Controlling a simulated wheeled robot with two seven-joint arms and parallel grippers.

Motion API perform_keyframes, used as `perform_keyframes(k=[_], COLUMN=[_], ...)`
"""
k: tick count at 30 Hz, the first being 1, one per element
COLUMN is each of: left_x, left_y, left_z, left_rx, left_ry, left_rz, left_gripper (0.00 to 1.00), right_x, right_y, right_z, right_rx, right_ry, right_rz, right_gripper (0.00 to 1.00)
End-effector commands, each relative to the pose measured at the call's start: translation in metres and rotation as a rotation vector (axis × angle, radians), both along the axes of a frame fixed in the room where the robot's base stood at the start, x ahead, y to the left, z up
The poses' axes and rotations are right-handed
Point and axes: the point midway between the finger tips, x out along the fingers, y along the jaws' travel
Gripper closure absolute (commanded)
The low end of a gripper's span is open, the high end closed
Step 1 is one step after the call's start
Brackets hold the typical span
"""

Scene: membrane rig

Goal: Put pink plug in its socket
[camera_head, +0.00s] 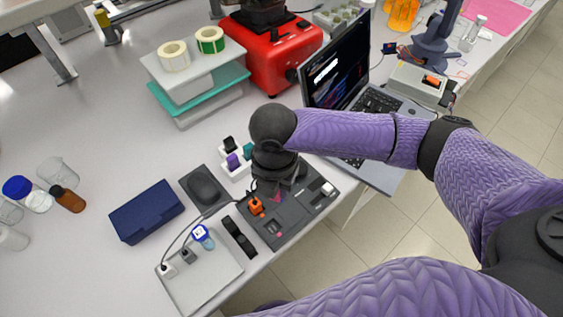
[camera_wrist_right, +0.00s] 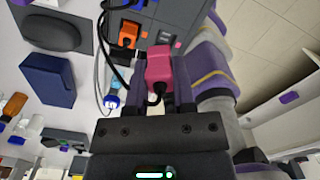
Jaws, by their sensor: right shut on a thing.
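My right gripper (camera_wrist_right: 161,84) is shut on the pink plug (camera_wrist_right: 160,66), which sits between its two fingers in the wrist view. In the head view the right gripper (camera_head: 274,187) is over the dark grey rig panel (camera_head: 302,213), and only a sliver of the pink plug (camera_head: 275,197) shows. The panel also shows in the wrist view (camera_wrist_right: 192,18), beyond the plug. A small pink mark (camera_head: 279,234) lies on the panel near its front edge. The plug's tip and any contact with a socket cannot be made out. My left gripper is not in view.
An orange plug (camera_head: 256,206) stands on the panel, close left of my gripper. A white plug (camera_head: 328,188) is at its right. A plug holder (camera_head: 235,170) is behind; the laptop (camera_head: 385,145) is right. Cables run left to a grey box (camera_head: 200,278).

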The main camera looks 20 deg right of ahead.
Motion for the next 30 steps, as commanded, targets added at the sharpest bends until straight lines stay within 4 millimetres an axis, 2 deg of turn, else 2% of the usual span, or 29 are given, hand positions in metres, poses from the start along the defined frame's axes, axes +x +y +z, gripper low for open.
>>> perform_keyframes(k=[1,6,9,12,20,30], left_x=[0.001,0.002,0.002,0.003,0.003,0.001], left_y=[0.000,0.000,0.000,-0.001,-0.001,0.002], left_z=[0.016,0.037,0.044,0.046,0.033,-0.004], left_rx=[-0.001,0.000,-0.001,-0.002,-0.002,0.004], left_ry=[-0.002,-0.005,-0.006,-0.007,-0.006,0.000], left_rz=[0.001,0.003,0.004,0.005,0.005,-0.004], left_gripper=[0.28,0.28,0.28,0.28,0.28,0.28], right_x=[-0.005,-0.019,-0.025,-0.028,-0.028,-0.028], right_y=[0.004,0.014,0.018,0.020,0.020,0.020], right_z=[0.007,0.001,-0.002,-0.005,-0.018,-0.054], right_rx=[0.001,0.003,0.005,0.004,0.004,0.004], right_ry=[0.005,0.004,0.004,0.002,0.003,0.003], right_rz=[0.161,0.728,0.951,1.074,1.115,1.113], right_gripper=[1.00,1.00,1.00,1.00,1.00,1.00])
